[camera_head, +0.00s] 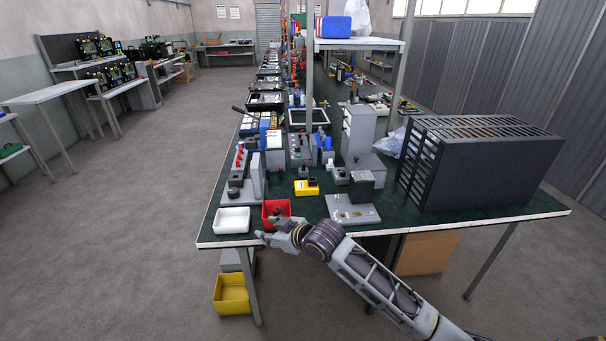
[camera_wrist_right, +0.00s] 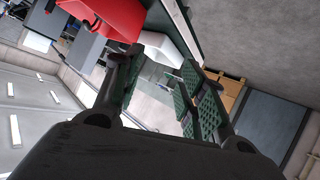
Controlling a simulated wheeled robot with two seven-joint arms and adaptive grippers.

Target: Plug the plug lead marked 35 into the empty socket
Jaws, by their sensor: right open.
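My right gripper (camera_head: 268,232) is at the near edge of the green-topped bench, just in front of a red bin (camera_head: 284,203). In the right wrist view its two fingers (camera_wrist_right: 163,92) stand apart with nothing between them. The red bin also shows there at the upper left (camera_wrist_right: 115,18), beyond one finger. I cannot make out a plug lead marked 35 or an empty socket; any markings are too small to read. A grey plate with a dark block (camera_head: 352,210) and a small yellow box (camera_head: 306,188) lie on the bench. My left gripper is not in view.
A white tray (camera_head: 233,220) sits left of the red bin. A large black slotted housing (camera_head: 475,165) fills the bench's right side. Several devices and a grey upright box (camera_head: 358,130) crowd the bench behind. A yellow bin (camera_head: 231,294) is below. The floor at left is open.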

